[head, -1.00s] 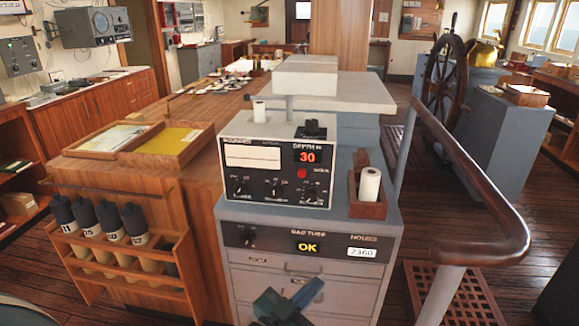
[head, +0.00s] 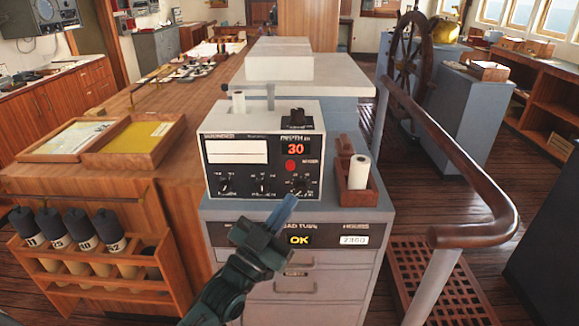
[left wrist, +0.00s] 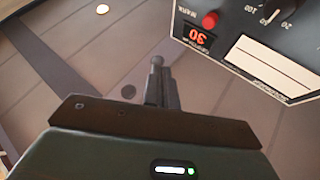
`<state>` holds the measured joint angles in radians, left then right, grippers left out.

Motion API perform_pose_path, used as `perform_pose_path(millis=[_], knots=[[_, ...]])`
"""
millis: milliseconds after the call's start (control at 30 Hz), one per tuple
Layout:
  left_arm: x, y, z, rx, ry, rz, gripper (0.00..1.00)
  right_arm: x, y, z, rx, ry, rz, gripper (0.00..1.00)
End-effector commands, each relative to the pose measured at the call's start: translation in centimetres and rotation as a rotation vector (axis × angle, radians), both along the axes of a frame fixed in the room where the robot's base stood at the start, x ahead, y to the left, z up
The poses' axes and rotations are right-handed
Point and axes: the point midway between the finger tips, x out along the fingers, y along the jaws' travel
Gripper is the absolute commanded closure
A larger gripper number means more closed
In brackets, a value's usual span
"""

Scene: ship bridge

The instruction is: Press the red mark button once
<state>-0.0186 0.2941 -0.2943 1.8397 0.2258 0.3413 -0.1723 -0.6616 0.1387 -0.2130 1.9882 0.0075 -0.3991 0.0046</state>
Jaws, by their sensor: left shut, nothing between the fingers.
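The red mark button (head: 290,164) is on the front panel of the depth sounder (head: 233,174), right of centre and below the red "30" display. It also shows in the left wrist view (left wrist: 210,19), at upper right, with the panel upside down. My left gripper (head: 287,207) is in front of the lower part of the sounder, below the button and apart from it. Its fingers are together and empty, pointing up. In the left wrist view the closed fingers (left wrist: 157,75) are left of and below the button. My right gripper is not in view.
The sounder stands on a grey cabinet (head: 330,282) with an "OK" display. A wooden holder with a white paper roll (head: 359,172) is right of it. A wooden handrail (head: 470,236) curves at the right. Trays (head: 134,140) lie on the counter at left.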

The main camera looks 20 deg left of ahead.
Motion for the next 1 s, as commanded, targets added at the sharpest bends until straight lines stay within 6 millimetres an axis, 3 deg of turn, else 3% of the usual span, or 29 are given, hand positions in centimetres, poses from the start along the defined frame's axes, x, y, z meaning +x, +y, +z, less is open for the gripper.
perform_pose_path(millis=[267,700,1000], knots=[[1.6,0.5,-0.2,0.001,-0.003,0.001,1.0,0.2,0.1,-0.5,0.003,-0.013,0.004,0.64],[7.2,2.1,-0.2,0.002,-0.001,0.001,1.0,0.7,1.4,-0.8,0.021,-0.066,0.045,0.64],[8.5,2.5,-0.1,0.001,0.002,0.0,1.0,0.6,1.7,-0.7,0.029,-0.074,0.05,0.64]])
